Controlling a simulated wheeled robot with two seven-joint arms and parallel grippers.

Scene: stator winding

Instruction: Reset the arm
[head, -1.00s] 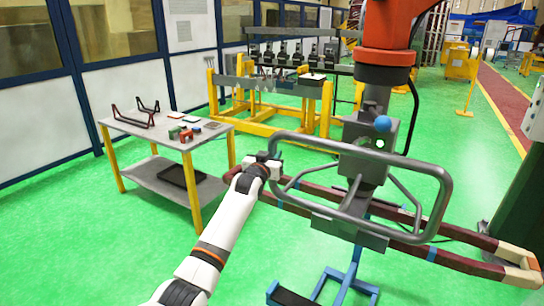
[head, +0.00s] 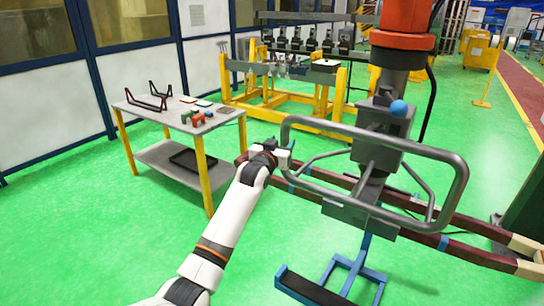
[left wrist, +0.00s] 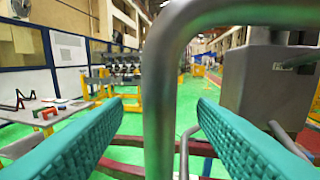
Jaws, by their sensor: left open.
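My left arm reaches up from the bottom of the head view, and my left gripper (head: 284,157) is at the left end of a grey tubular handle frame (head: 400,142). In the left wrist view the two teal finger pads of the gripper (left wrist: 150,130) are wide apart. A vertical grey tube of the handle frame (left wrist: 159,100) shows between them; I cannot tell whether a pad touches it. The handle frame is fixed to a grey tool head (head: 378,138) with a blue ball, under an orange robot arm (head: 405,25). My right gripper is not in view.
Long dark red bars (head: 470,257) pass behind and below the handle frame. A grey table (head: 150,112) with yellow legs and small parts stands at the left. A yellow rack (head: 285,95) stands behind. A blue stand (head: 350,270) is below. Green floor is free at lower left.

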